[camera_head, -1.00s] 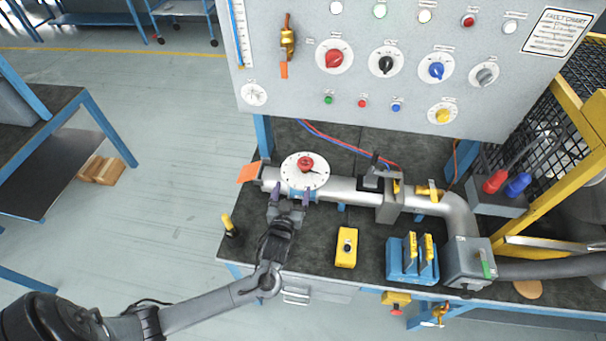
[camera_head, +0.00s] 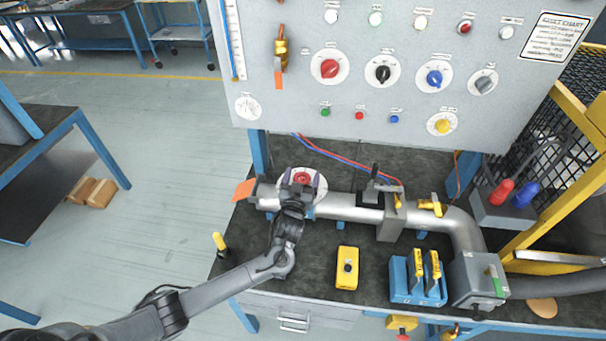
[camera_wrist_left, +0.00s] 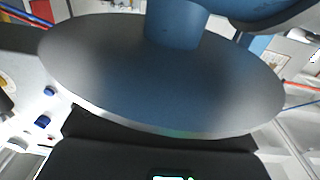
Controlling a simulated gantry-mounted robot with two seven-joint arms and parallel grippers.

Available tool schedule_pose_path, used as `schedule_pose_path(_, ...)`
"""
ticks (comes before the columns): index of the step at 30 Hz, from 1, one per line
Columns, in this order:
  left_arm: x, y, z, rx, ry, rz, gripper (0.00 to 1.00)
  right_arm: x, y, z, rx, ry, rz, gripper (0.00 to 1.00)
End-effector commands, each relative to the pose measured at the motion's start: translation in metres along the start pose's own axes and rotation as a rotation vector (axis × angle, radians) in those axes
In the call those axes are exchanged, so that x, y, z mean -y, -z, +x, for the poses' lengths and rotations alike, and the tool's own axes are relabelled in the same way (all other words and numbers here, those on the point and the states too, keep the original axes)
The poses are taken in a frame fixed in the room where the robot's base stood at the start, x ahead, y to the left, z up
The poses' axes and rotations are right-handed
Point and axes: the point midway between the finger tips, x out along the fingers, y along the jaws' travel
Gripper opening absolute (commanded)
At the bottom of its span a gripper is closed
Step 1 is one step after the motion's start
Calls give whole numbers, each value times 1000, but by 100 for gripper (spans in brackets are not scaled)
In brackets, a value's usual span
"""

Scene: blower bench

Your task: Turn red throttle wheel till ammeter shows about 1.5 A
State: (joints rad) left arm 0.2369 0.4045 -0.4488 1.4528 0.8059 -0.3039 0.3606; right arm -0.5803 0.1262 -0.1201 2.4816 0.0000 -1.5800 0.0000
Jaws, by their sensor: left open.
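The red throttle wheel (camera_head: 302,178) sits on a round white dial over the silver pipe, left of the bench's middle. My left gripper (camera_head: 303,184) is at the wheel, its two purple-tipped fingers apart, one on each side of the red part. My gripper covers the near part of the dial, and I cannot tell whether the fingers touch the wheel. In the left wrist view a large grey disc (camera_wrist_left: 160,80) on a blue post fills the middle, apparently the dial's underside. A small white round gauge (camera_head: 248,107) is at the panel's lower left; its reading is too small to tell. My right gripper is not in view.
A grey panel (camera_head: 300,135) with coloured knobs stands behind the bench. An orange flag (camera_head: 244,190) is at the pipe's left end. A yellow box (camera_head: 347,268) and a blue block (camera_head: 402,285) with yellow levers are in front of the pipe.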

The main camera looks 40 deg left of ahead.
Motion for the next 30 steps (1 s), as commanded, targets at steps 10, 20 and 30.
schedule_pose_path(10,0,0,18,1,0,1,84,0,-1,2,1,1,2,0)
schedule_pose_path(20,0,0,18,1,0,0,66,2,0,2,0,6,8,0)
schedule_pose_path(30,1,0,18,0,-11,1,33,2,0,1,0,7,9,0)
